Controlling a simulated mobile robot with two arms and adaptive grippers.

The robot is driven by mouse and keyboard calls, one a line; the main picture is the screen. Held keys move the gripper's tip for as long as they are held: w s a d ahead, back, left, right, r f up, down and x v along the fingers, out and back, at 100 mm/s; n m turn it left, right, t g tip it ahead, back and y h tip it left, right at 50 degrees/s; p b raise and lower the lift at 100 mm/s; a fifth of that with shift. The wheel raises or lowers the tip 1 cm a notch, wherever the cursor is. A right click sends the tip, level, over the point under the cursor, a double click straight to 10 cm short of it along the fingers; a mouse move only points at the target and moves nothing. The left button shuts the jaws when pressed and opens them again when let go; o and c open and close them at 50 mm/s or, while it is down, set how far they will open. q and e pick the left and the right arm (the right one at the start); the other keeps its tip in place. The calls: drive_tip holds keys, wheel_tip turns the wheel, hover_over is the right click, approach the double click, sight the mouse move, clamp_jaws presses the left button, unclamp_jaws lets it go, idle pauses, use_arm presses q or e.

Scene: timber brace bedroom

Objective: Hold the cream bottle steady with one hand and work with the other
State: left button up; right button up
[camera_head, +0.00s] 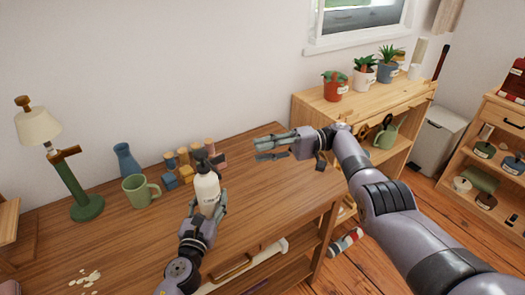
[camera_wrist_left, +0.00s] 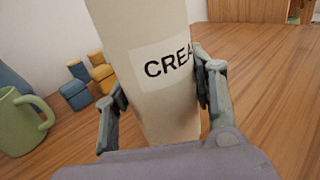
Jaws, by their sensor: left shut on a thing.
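The cream bottle (camera_head: 207,187) is off-white with a dark pump top and stands upright on the wooden table (camera_head: 262,200). My left gripper (camera_head: 208,207) is shut on the bottle's body from the near side. In the left wrist view the bottle (camera_wrist_left: 150,95) fills the middle, its label reading "CREA", with the fingers of my left gripper (camera_wrist_left: 158,100) on either side of it. My right gripper (camera_head: 270,146) is apart from the bottle, above the table's back right part. Its fingers are spread and nothing shows between them.
A green mug (camera_head: 138,191), a blue vase (camera_head: 126,160) and a lamp (camera_head: 67,175) stand left of the bottle. Colored blocks (camera_head: 171,181) sit just behind it. White bits (camera_head: 85,279) lie at the front left. A shelf with potted plants (camera_head: 335,86) stands behind right.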

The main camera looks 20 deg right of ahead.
use_arm(q)
drive_tip(key=o, duration=1.4)
drive_tip(key=shift+o, duration=0.2)
